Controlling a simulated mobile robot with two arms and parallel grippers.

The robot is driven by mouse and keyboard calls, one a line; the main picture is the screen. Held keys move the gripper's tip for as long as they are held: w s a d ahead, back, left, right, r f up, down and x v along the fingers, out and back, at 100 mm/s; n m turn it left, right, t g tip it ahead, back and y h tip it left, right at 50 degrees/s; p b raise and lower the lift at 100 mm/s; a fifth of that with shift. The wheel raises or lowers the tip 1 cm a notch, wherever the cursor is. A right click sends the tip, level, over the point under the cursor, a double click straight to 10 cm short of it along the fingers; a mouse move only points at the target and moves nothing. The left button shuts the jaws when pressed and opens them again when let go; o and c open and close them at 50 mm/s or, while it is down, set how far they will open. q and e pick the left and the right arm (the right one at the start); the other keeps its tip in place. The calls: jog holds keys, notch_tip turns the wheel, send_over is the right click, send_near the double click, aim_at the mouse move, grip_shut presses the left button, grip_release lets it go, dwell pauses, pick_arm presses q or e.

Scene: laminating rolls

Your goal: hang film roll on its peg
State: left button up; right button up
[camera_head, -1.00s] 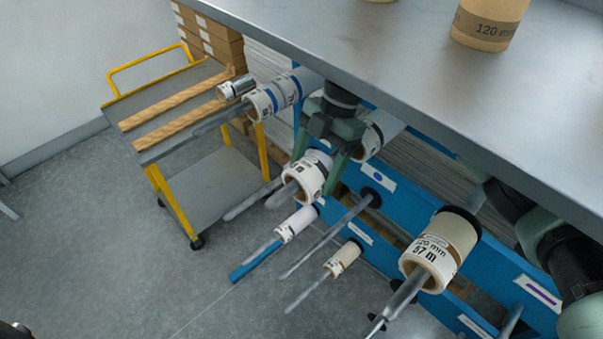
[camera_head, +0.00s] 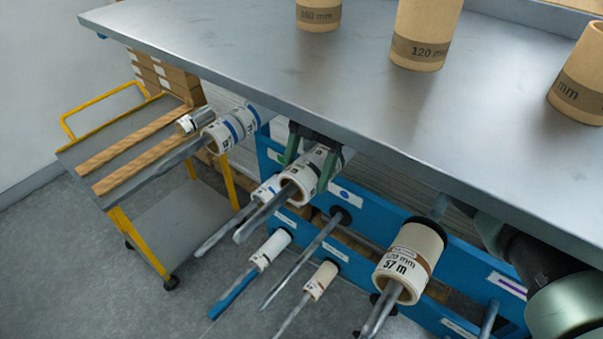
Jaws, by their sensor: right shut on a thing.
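My right gripper (camera_head: 309,164) reaches in under the table edge. Its green fingers are shut on a white film roll (camera_head: 297,182), one on each side. A long grey peg (camera_head: 263,216) runs out of the roll's open core toward the lower left, so the roll appears to be around the peg, well back from its tip. The fingers still touch the roll, and its far end is hidden by the gripper and the table. My left gripper is not in view.
A blue-striped roll (camera_head: 232,128) hangs to the left, and a smaller roll (camera_head: 266,190) close beside the held one. A large cream roll (camera_head: 409,262) hangs on the right. The grey tabletop (camera_head: 270,75) overhangs the blue rack (camera_head: 372,222). A yellow cart (camera_head: 125,225) stands left.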

dwell(0.4)
jog(key=o, duration=1.6)
